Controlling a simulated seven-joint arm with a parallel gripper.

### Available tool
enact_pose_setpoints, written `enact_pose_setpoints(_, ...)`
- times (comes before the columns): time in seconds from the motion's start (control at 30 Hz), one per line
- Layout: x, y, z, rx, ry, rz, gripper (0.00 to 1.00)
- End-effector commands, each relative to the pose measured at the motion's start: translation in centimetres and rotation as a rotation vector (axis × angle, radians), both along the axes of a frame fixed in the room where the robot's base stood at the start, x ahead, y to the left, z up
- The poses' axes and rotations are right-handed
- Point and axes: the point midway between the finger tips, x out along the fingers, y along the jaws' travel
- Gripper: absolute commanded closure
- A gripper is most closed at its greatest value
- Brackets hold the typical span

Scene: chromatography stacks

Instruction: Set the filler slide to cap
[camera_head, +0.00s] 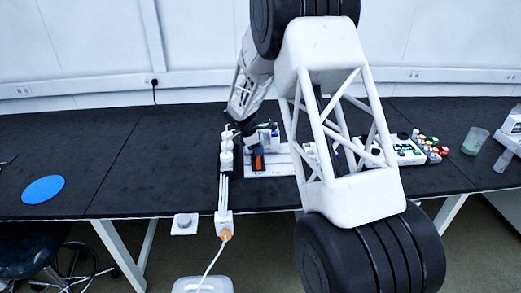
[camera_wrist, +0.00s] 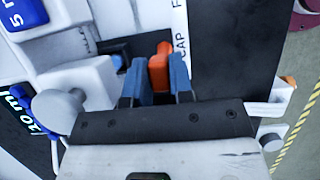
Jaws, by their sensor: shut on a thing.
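An orange slide knob (camera_wrist: 159,66) shows in the wrist view between the blue fingers of my gripper (camera_wrist: 159,82). My gripper is shut on it. A white label strip with the letters "CAP" (camera_wrist: 181,42) runs just right of the knob, with another letter "F" further along it. In the head view the orange knob (camera_head: 258,161) shows small at the left end of a white base plate (camera_head: 268,171), with my gripper (camera_head: 256,150) over it. The slide's track is mostly hidden by the fingers, so its exact position is unclear.
A white column with tubes (camera_head: 226,160) stands just left of my gripper. White blocks with blue displays (camera_wrist: 25,12) are at the left in the wrist view. A blue disc (camera_head: 43,190) lies far left. Coloured caps (camera_head: 432,148) and a beaker (camera_head: 474,141) stand at the right.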

Motion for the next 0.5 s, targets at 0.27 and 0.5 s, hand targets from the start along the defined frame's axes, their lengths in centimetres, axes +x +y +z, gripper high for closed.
enact_pose_setpoints(0.27, 0.0, 0.27, 0.02, 0.002, -0.001, 0.002, 0.53)
enact_pose_setpoints(0.5, 0.0, 0.22, 0.07, 0.001, -0.001, 0.002, 0.53)
